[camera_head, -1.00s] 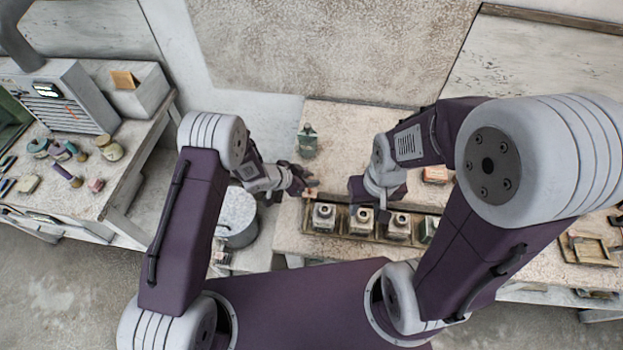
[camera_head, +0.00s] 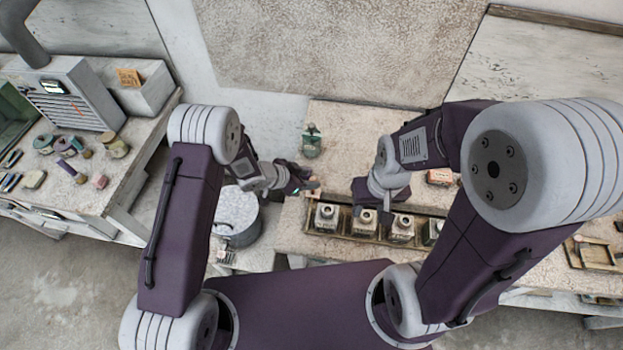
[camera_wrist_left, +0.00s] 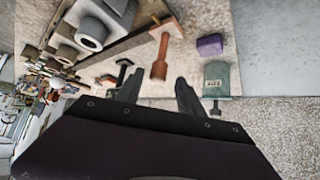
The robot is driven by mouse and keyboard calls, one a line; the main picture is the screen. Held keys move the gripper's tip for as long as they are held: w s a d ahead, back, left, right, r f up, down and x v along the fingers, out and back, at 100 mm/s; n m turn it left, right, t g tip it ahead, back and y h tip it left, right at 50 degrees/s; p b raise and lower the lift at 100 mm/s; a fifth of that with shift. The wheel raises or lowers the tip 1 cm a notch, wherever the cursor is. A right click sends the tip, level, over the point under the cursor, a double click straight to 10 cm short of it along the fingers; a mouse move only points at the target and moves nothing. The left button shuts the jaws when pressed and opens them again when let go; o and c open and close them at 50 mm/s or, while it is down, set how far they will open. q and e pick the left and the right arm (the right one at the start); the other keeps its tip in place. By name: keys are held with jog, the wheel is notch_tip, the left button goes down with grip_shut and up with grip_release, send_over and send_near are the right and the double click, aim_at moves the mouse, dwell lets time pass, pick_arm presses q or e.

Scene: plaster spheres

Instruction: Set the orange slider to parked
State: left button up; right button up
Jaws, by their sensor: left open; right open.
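I cannot make out an orange slider for certain. In the left wrist view, an orange-brown handled piece (camera_wrist_left: 161,58) lies on the table ahead of the fingers. My left gripper (camera_wrist_left: 157,92) is open and empty, apart from that piece. In the head view, my left gripper (camera_head: 309,187) is at the left end of the rack, partly hidden by its own wrist. My right gripper (camera_head: 372,212) is over the rack, its fingers small and partly hidden; nothing shows held.
A long tray (camera_head: 346,235) holds several pale square blocks. A green labelled object (camera_head: 312,142) stands behind it; a purple block (camera_wrist_left: 210,45) lies nearby. A grey bucket (camera_head: 236,222) stands left of the table. A vented grey cabinet (camera_head: 75,90) stands on the left bench.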

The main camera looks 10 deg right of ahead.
pick_arm(q)
jog(key=v, duration=0.7)
jog(key=shift+b, duration=0.3)
jog(key=shift+a+f, duration=0.15)
